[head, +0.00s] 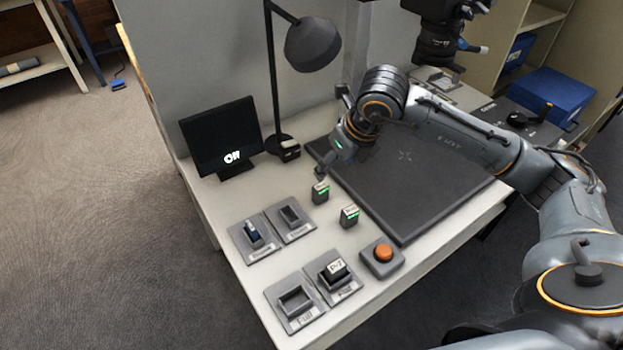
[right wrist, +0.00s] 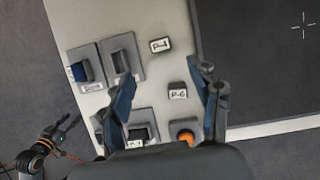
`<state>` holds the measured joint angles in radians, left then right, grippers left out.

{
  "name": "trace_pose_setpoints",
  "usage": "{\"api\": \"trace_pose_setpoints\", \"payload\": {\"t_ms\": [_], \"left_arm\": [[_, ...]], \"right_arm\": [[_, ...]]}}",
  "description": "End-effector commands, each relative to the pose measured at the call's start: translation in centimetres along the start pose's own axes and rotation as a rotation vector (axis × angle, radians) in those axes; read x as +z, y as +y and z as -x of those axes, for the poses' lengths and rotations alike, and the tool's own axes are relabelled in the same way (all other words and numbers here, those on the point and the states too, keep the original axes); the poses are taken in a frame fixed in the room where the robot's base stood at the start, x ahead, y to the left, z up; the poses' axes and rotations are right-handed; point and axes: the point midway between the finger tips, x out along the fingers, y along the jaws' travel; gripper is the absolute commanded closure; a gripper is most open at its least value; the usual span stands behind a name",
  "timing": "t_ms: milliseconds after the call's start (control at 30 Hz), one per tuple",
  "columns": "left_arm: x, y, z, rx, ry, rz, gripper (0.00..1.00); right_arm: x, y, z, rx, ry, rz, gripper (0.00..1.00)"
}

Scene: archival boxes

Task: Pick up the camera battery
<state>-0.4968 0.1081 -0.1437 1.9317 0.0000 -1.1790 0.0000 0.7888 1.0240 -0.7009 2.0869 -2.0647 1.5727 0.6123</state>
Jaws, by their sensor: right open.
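Two small dark blocks with white labelled tops and green strips, which look like batteries, stand on the white table. The farther battery (head: 320,193) is marked P-4 in the right wrist view (right wrist: 160,45). The nearer battery (head: 349,216) is marked P-6 there (right wrist: 178,92). A third block, P-7 (head: 335,269), sits in a grey holder. My right gripper (head: 322,176) is open and empty above the table, close to the P-4 block. In the right wrist view, P-6 appears between its fingers (right wrist: 168,100), apart from both. My left gripper (right wrist: 66,124) shows small at lower left.
A blue item (head: 251,231) stands in one slot; an adjoining holder (head: 291,215) and a front one (head: 295,301) look empty. An orange button (head: 383,253) is at the front. A black mat (head: 412,185) lies right. A monitor (head: 221,135) and lamp (head: 313,45) stand behind.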

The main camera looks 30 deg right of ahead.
Motion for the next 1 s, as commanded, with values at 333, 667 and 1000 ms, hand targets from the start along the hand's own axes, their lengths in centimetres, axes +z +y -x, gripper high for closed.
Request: {"api": "trace_pose_setpoints", "payload": {"t_ms": [333, 667, 1000], "left_arm": [[-0.8, -0.1, 2.4, -0.002, 0.014, 0.002, 0.55], [-1.2, -0.2, 3.9, -0.004, 0.021, 0.004, 0.55], [-1.6, -0.3, 6.4, -0.006, 0.035, 0.005, 0.55]], "right_arm": [[-0.2, 0.1, -6.0, 0.003, 0.005, -0.001, 0.38], [-0.2, 0.1, -9.1, 0.002, 0.002, 0.001, 0.38], [-0.5, 0.0, -13.5, 0.002, 0.001, 0.001, 0.38]]}}
